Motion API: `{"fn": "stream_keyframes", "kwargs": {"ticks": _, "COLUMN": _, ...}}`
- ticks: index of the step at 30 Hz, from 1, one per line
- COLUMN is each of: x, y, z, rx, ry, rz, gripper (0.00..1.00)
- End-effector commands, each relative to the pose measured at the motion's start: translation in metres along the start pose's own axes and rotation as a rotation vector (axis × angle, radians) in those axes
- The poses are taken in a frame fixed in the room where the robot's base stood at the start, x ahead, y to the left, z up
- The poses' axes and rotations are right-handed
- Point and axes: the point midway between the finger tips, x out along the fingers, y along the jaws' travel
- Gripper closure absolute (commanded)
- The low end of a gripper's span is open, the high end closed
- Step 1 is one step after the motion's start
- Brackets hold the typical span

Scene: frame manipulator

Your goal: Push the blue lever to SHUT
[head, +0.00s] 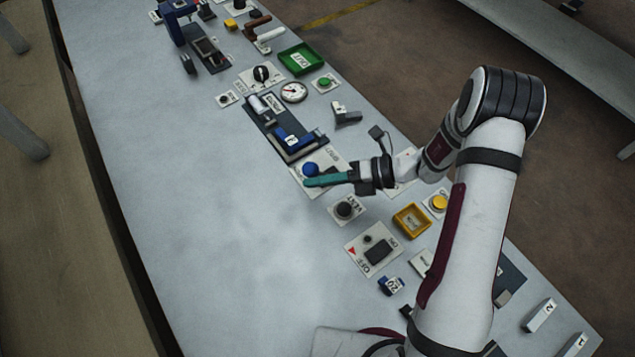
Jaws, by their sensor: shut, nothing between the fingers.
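The blue lever (310,169) shows as a round blue knob on a white labelled plate (327,158), near the middle of the table. Lettering at the plate's upper right is too small to read surely. My gripper (308,183) has teal fingers, is shut and holds nothing. It reaches in from the right, with its fingertips just below the blue knob in the picture. I cannot tell whether they touch it. The fingers and wrist cover part of the plate, and the lever's shaft is hidden.
A dark fixture with a blue part (292,142) lies just above the plate. A black knob plate (346,209) lies just below. A yellow tray (411,220), a yellow button (439,202) and a switch panel (374,250) are lower right. The table's left side (200,200) is clear.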

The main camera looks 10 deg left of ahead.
Motion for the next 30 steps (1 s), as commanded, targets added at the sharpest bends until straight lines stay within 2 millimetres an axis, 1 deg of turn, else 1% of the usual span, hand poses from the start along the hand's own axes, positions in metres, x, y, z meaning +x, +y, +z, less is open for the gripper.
{"fn": "stream_keyframes", "kwargs": {"ticks": 25, "x": -0.01, "y": 0.001, "z": 0.007, "rx": 0.002, "ry": -0.002, "rz": 0.003, "gripper": 1.0}}
{"fn": "stream_keyframes", "kwargs": {"ticks": 30, "x": -0.014, "y": 0.0, "z": 0.01, "rx": 0.067, "ry": -0.003, "rz": 0.097, "gripper": 1.0}}
